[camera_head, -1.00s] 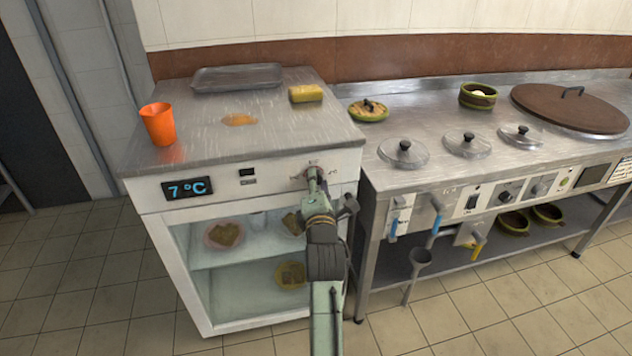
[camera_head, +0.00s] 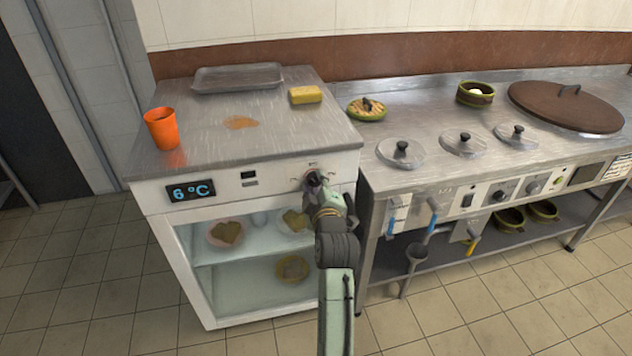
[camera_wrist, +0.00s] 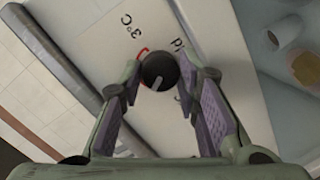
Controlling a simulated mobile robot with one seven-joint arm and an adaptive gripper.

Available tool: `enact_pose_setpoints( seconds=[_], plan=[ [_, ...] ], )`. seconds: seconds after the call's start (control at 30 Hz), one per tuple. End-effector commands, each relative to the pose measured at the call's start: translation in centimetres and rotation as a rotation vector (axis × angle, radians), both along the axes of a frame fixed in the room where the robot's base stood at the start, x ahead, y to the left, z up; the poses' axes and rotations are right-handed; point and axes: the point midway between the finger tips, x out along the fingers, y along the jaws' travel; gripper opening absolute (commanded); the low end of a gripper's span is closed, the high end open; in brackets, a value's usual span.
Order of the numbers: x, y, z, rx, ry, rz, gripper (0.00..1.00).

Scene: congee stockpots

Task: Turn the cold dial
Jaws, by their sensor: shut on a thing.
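The cold dial (camera_wrist: 158,72) is a round black knob with a pale pointer line on the white front panel of the fridge cabinet (camera_head: 228,200). In the wrist view, my gripper (camera_wrist: 160,84) is shut on the dial, with a finger at each side of it. A red mark and "3°C" show beside the dial. In the head view, my gripper (camera_head: 316,180) reaches the panel's right end and mostly hides the dial. The lit display (camera_head: 192,191) on the panel reads 6 °C.
An orange cup (camera_head: 161,129), yellow sponge (camera_head: 306,95) and metal tray (camera_head: 237,78) are on the cabinet top. Plates of food show inside, below the panel. A steel counter (camera_head: 440,100) with lids, knobs and hanging utensils stands at the right.

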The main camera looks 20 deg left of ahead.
Motion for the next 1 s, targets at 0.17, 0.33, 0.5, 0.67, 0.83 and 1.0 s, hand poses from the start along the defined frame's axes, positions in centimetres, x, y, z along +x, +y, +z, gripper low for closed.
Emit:
enact_pose_setpoints(
  seconds=[0.17,0.33,0.5,0.67,0.83,1.0],
  plan=[
    [0.08,-0.1,0.14,0.138,0.093,-0.001,0.02],
    [0.12,-0.16,0.06,0.271,0.183,-0.002,0.02],
    [0.13,-0.18,0.03,0.405,0.273,-0.001,0.02],
    [0.16,-0.23,0.02,0.533,0.358,0.0,0.02],
    [0.19,-0.26,-0.05,0.665,0.449,-0.001,0.02],
    [0.23,-0.32,-0.09,0.799,0.539,-0.002,0.02]
  ],
)
